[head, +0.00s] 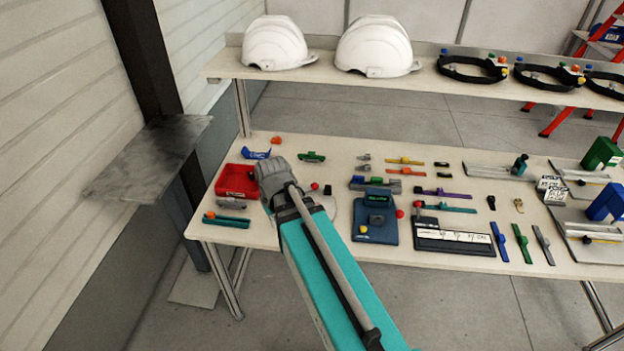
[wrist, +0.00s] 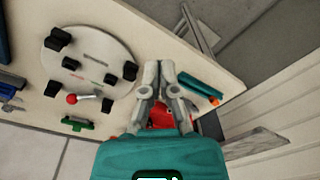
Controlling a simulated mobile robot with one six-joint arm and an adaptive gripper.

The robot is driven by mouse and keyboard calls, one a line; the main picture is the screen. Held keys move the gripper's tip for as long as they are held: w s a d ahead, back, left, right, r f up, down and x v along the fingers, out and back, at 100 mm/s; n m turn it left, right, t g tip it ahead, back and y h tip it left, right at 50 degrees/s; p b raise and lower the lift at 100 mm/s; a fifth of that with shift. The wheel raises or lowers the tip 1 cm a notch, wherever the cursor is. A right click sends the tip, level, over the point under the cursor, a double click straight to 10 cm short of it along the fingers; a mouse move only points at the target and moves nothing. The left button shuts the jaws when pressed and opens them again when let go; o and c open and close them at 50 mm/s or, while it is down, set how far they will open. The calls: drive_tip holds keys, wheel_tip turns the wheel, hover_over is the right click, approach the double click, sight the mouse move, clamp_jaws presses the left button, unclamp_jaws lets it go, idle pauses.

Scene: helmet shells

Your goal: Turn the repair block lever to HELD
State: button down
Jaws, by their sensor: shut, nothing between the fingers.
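A pale round disc (wrist: 95,70) with several black blocks lies on the table, left of my gripper (wrist: 159,78) in the wrist view. A short lever with a red ball knob (wrist: 72,98) sits by its lower edge; small green and red lettering on the disc is unreadable. I take this for the repair block, but cannot confirm it. In the head view my arm covers much of the disc (head: 343,211); the red knob (head: 314,187) shows beside it. My gripper (head: 272,172) is shut and empty near the red tray (head: 237,180), apart from the lever.
A blue-grey box (head: 376,227) and a framed panel (head: 452,242) lie right of the disc. A green part (wrist: 77,123) lies near the knob. A teal tool (head: 226,220) is at the table's left front. White helmets (head: 374,48) stand on the rear shelf.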

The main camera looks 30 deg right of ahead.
drive_tip(key=w+d+n+t+y, duration=0.1)
drive_tip(key=w+d+n+t, duration=0.1)
drive_tip(key=w+d, duration=0.95)
drive_tip(key=r+n+t, duration=0.1)
drive_tip(key=n, duration=0.1)
hover_over(308, 189)
drive_tip(key=w+d, duration=0.2)
drive_tip(key=shift+r, duration=0.1)
drive_tip(key=b+x, duration=0.9)
drive_tip(key=x, duration=0.1)
drive_tip(key=shift+w+a+b, duration=0.15)
drive_tip(key=shift+w+b, duration=0.05)
drive_tip(key=shift+b, duration=0.1)
drive_tip(key=shift+s+d+f+b, duration=0.25)
drive_tip(key=shift+s, duration=0.3)
drive_tip(key=shift+s+d+f+b, duration=0.2)
drive_tip(key=shift+s+f+b, duration=0.1)
drive_tip(key=shift+s, duration=0.2)
drive_tip(key=shift+s+d+f+b, duration=0.2)
drive_tip(key=shift+s+d+f, duration=0.05)
drive_tip(key=shift+s, duration=0.4)
